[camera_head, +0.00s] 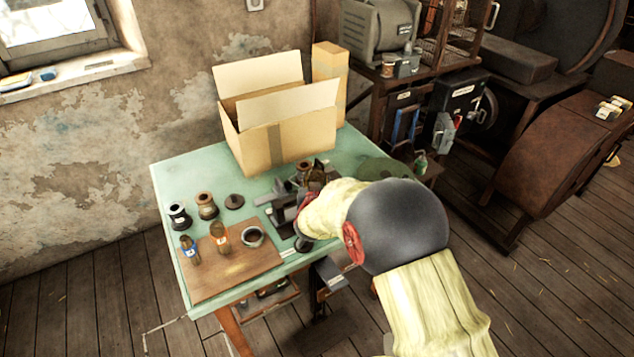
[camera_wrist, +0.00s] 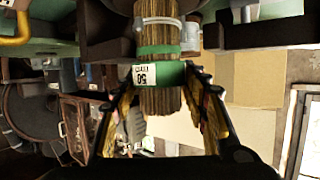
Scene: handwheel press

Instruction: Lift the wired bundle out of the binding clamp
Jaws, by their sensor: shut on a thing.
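In the wrist view, a bundle of brown stalks (camera_wrist: 160,103) stands between my two fingers. A wire loop (camera_wrist: 162,21) and a green band with a white label reading 50 (camera_wrist: 172,74) go around it. My gripper (camera_wrist: 157,80) is shut on the bundle. Dark parts of the binding clamp (camera_wrist: 103,48) flank the bundle's far end; I cannot tell whether they touch it. In the head view, the dark clamp (camera_head: 284,209) sits at the right of the green table. My gripper (camera_head: 316,180) is there, largely hidden by my arm, and the bundle cannot be made out.
The green table (camera_head: 178,178) carries an open cardboard box (camera_head: 290,140) at the back. Several spools and jars, a brown board (camera_head: 232,265) and a round cup (camera_head: 252,237) are at the left. Heavy machinery (camera_head: 560,150) stands at the right. Wooden floor is free in front.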

